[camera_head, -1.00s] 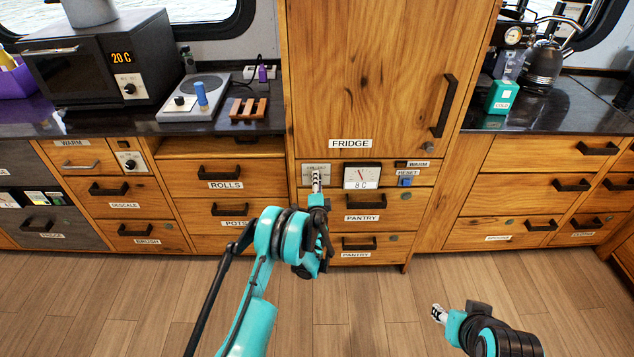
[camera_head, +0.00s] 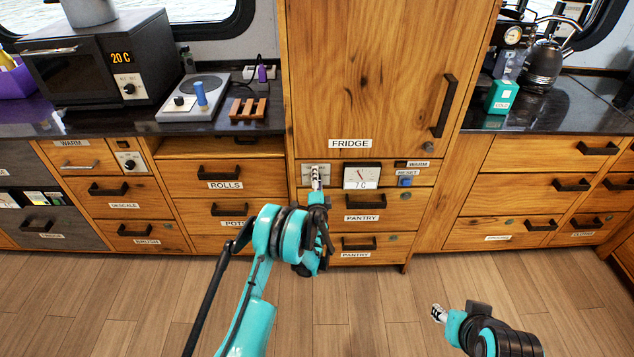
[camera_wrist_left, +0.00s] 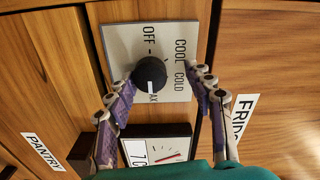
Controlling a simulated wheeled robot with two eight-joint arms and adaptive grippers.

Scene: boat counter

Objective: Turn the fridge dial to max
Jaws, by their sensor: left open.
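The fridge dial is a black round knob (camera_wrist_left: 151,74) on a pale plate (camera_wrist_left: 170,30) marked OFF, COOL, COLD and a partly covered word ending in AX. Its white pointer line faces that partly covered word. My left gripper (camera_wrist_left: 158,80) is open, with one finger on each side of the knob and a visible gap to it. In the head view my left gripper (camera_head: 317,178) is in front of the dial plate (camera_head: 308,168) and hides the knob. My right gripper (camera_head: 438,313) is low over the floor, away from the cabinets; its opening is too small to tell.
A gauge (camera_head: 361,176) beside the dial reads 7 C. A WARM indicator and a blue RESET button (camera_head: 405,182) are to its right. The fridge door (camera_head: 385,80) above is closed. PANTRY drawers (camera_head: 365,201) are below. The floor in front is clear.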

